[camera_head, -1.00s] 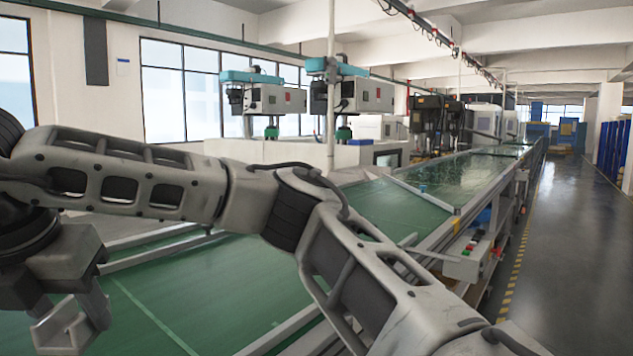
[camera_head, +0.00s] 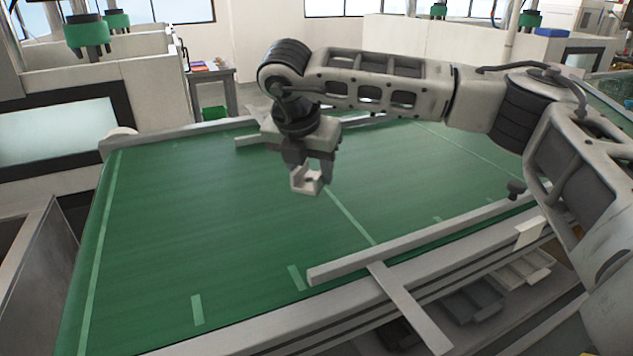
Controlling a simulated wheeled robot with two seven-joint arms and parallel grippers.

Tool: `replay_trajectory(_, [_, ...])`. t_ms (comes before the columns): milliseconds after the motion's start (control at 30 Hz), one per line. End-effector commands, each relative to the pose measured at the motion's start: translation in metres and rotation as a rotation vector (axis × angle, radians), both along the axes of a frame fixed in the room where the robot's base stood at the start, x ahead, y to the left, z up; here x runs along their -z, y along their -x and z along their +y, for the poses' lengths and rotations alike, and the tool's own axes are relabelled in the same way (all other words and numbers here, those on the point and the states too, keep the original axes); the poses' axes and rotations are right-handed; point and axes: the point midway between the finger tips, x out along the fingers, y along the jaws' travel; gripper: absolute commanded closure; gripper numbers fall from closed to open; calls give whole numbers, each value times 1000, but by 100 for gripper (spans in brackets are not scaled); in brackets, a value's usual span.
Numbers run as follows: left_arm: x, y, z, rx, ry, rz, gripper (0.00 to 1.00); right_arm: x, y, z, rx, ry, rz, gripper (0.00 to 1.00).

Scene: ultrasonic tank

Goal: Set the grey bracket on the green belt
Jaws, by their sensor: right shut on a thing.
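The grey bracket (camera_head: 307,181) is a small angular piece between the fingers of my right gripper (camera_head: 306,168). The gripper is shut on it and points downward. My right arm comes in from the right, and the bracket hangs over the green belt (camera_head: 210,230). It appears to be above the belt surface, though the exact gap is hard to tell. The fingers hide the bracket's upper part. My left gripper is not in view.
A grey guide rail (camera_head: 420,240) runs along the belt's near right edge, and a flat bar (camera_head: 410,308) sticks out from it. Another rail lies behind the gripper. Grey bins (camera_head: 472,303) sit below the near edge. The left part of the belt is clear.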

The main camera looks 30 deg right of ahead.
Motion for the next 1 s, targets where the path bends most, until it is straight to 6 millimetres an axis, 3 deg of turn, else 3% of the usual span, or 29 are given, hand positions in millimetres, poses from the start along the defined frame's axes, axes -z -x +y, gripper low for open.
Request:
replay_trajectory(300, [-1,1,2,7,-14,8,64,25,-12,-19,4,0,1,81])
replay_trajectory(500, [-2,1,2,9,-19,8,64,52,-11,-17,1,0,0,81])
replay_trajectory(867, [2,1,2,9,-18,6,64,58,-11,-17,0,-1,-2,81])
replay_trajectory(900, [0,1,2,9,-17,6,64,56,-11,-17,1,0,-2,44])
replay_trajectory(933, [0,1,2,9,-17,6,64,56,-11,-17,1,-1,-1,35])
replay_trajectory(1000, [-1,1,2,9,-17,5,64,56,-11,-17,1,-1,-1,33])
